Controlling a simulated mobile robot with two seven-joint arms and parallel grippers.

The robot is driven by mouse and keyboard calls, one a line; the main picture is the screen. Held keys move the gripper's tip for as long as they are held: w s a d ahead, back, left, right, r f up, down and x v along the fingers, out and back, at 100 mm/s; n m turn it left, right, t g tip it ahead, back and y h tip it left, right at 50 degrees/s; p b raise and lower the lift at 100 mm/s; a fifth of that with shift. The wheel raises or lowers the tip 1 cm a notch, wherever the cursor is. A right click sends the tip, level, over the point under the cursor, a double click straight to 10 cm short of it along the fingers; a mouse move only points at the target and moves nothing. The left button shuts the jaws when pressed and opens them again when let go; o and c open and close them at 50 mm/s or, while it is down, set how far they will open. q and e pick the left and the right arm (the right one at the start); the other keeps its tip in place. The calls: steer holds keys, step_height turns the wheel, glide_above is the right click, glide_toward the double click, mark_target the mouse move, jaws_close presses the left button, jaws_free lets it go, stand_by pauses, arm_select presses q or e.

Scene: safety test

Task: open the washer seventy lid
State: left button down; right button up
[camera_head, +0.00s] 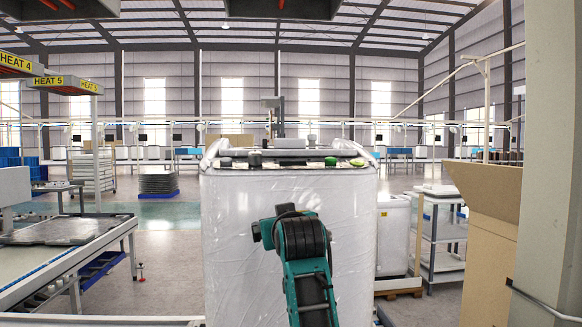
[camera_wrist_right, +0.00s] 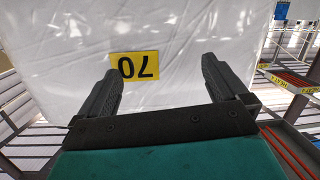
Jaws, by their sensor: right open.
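The washer (camera_head: 230,240) stands straight ahead in the head view, wrapped in white plastic. Its top (camera_head: 290,152) is seen nearly edge-on with several knobs along the front edge, so I cannot tell how the lid stands. In the right wrist view, a yellow label (camera_wrist_right: 134,66) reading 70 appears upside down on the white wrapped surface. My right gripper (camera_wrist_right: 160,68) is open and empty, its two dark fingers pointing toward that surface, with the label between them. In the head view, a teal arm of mine (camera_head: 303,250) is in front of the washer's face; its gripper is hidden there. My left gripper is not in view.
A conveyor table (camera_head: 75,232) stands at the left. A cardboard box (camera_head: 487,200) and a thick pillar (camera_head: 550,150) close off the right. A grey shelf cart (camera_head: 437,235) and another white wrapped unit (camera_head: 392,235) stand behind at the right. Open floor lies left of the washer.

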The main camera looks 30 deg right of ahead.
mark_target(290, 141)
step_height(290, 141, up, 17)
steer(key=s+d+m+t+h, duration=0.1)
steer(key=s+d+m+h, duration=0.1)
steer(key=p+x, duration=0.3)
steer(key=x, duration=1)
steer(key=shift+w+r, duration=0.1)
steer(key=shift+r, duration=0.05)
steer(key=shift+c, duration=0.3)
steer(key=c, duration=1.3)
steer(key=shift+o, duration=0.2)
steer(key=shift+t, duration=0.3)
steer(key=r, duration=0.3)
steer(key=w+r, duration=0.1)
steer(key=r, duration=0.2)
steer(key=d+r, duration=0.1)
steer(key=r, duration=0.2)
steer(key=shift+w+r, duration=0.35)
steer(key=shift+w, duration=0.05)
steer(key=shift+w+d+r, duration=0.1)
steer(key=shift+w+r, duration=0.2)
steer(key=shift+r, duration=0.5)
